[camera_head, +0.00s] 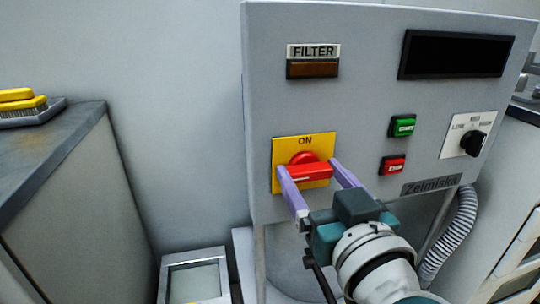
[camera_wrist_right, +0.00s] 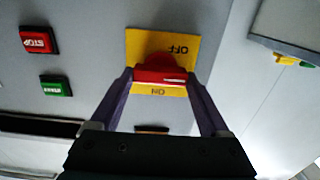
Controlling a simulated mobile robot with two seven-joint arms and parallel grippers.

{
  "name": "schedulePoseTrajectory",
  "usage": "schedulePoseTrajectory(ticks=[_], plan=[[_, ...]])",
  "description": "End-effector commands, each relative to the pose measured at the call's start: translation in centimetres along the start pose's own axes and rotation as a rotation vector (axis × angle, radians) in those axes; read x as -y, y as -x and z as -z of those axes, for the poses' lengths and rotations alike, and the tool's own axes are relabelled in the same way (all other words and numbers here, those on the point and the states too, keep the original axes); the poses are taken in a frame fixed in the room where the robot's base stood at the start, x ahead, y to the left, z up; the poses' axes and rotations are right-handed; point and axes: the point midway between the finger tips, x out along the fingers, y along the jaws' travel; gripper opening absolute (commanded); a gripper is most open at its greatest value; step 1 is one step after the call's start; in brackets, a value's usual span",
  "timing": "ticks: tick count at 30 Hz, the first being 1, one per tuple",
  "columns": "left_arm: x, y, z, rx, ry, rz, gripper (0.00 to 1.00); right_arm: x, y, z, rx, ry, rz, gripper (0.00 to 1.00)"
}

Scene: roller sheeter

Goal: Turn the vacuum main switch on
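The vacuum main switch is a red rotary handle (camera_head: 312,172) on a yellow plate (camera_head: 318,140) low on the grey machine panel. "ON" is printed above the handle. The handle lies nearly level, with a white line toward its left end. In the right wrist view the plate is upside down, with "OFF" and "ON" on opposite sides of the red handle (camera_wrist_right: 160,75). My right gripper (camera_head: 309,167) is open, its purple fingers spread around the handle, one at each end. I cannot tell whether the fingertips touch it. My left gripper is not in view.
The panel also has a filter lamp (camera_head: 313,69), a dark display (camera_head: 455,55), a green start button (camera_head: 403,125), a red stop button (camera_head: 393,165) and a black knob (camera_head: 472,142). A grey hose (camera_head: 453,235) hangs at the right. A counter (camera_head: 60,150) stands at the left.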

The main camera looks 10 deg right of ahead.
Motion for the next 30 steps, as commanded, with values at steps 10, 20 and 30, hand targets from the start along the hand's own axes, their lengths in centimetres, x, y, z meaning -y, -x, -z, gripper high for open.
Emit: schedulePoseTrajectory(ticks=[10,20,30], plan=[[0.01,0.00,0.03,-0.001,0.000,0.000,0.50,0.00,0.02,0.00,0.000,0.000,0.000,0.39],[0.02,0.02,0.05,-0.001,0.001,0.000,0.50,0.00,0.02,0.01,0.000,-0.011,0.000,0.24],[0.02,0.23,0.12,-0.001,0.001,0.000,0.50,-0.05,0.01,0.05,0.000,-0.167,0.001,0.24]])
